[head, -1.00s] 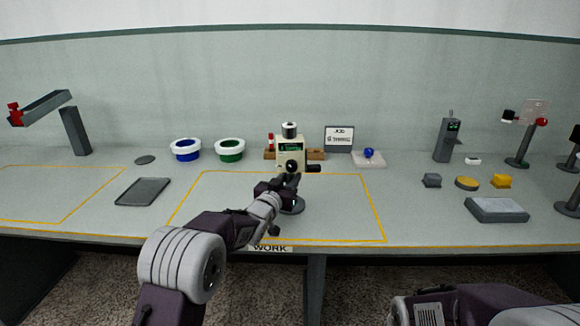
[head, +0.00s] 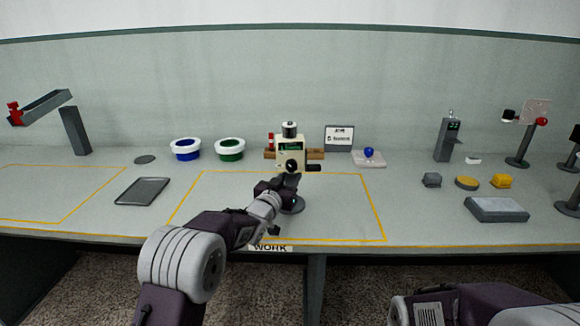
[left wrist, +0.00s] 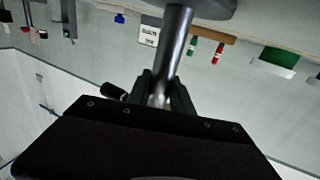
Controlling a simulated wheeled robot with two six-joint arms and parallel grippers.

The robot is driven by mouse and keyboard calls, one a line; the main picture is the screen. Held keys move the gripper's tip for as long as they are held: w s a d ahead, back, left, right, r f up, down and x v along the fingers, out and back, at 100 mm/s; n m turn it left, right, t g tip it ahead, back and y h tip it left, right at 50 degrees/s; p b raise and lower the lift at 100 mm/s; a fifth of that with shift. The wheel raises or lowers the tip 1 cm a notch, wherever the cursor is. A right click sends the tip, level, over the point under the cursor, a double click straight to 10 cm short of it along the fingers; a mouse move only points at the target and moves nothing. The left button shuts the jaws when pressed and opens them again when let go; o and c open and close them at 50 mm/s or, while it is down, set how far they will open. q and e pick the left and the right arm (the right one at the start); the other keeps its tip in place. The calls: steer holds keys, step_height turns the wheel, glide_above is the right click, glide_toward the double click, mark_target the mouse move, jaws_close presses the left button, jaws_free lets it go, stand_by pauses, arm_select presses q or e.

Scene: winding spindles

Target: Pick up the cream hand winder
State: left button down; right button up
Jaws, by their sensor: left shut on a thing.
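The cream hand winder (head: 290,151) stands upright in the middle of the yellow-outlined area marked WORK. It has a cream box body with a black crank at its front and right, a white-and-black top, and a round dark grey base (head: 293,205). My left gripper (head: 290,184) is at its post below the body. In the left wrist view the fingers (left wrist: 161,88) are shut around the metal post (left wrist: 177,45), with the base (left wrist: 206,6) at the top edge and the crank knob (left wrist: 114,91) at the left. The cream body is hidden there. My right gripper is out of view.
Blue (head: 185,150) and green (head: 230,150) tubs and a dark tray (head: 143,191) are at left. A grey box (head: 497,209) is at right.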

arm_select(q)
steer(key=shift+r+p, duration=0.75)
steer(key=shift+r, duration=1.35)
steer(key=shift+d+r, duration=0.2)
steer(key=shift+r, duration=0.05)
steer(key=s+d+r+p, duration=0.1)
steer(key=s+d+r, duration=0.4)
steer(key=d, duration=0.5)
steer(key=shift+s+r+p, duration=0.25)
steer(key=shift+r+p, duration=0.1)
steer(key=shift+r, duration=0.4)
steer(key=shift+a, duration=0.1)
steer(key=shift+w+a+f+b, duration=0.95)
steer(key=shift+a+f+b, duration=0.1)
steer(key=shift+a+f, duration=0.65)
steer(key=shift+w+a+f+b, duration=0.9)
steer(key=shift+a+f+b, duration=0.2)
steer(key=shift+a+f, duration=0.55)
steer(key=shift+w+a+f+b, duration=1)
steer(key=shift+a+f, duration=0.55)
steer(key=shift+a, duration=0.25)
steer(key=shift+s, duration=0.1)
steer(key=shift+f+b, duration=0.7)
steer(key=shift+f, duration=0.05)
